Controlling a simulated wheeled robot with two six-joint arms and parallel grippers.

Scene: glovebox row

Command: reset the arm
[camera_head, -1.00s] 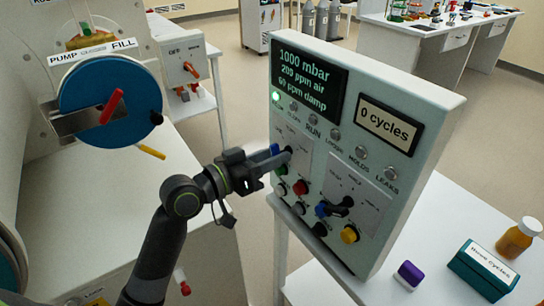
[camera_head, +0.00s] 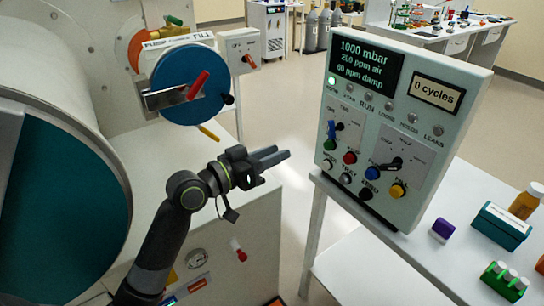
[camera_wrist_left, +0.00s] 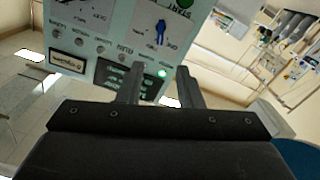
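My left arm comes in from the lower left of the head view. Its gripper (camera_head: 281,155) points right, in the air to the left of the control panel (camera_head: 318,150), apart from it. In the left wrist view the gripper (camera_wrist_left: 159,82) shows a gap between its two fingers, with nothing held. The panel has a switch with a blue handle (camera_head: 331,130) at its left. A black lever switch (camera_head: 396,163) is lower right. The panel also shows upside down beyond the fingers in the wrist view (camera_wrist_left: 100,50). My right gripper is not in view.
A blue round disc (camera_head: 212,101) with a red handle (camera_head: 198,86) stands at the upper left. A white cabinet with a dark teal round cover (camera_head: 60,200) fills the left. A purple block (camera_head: 443,229), a teal box (camera_head: 500,227) and a green vial rack (camera_head: 504,282) lie on the right table.

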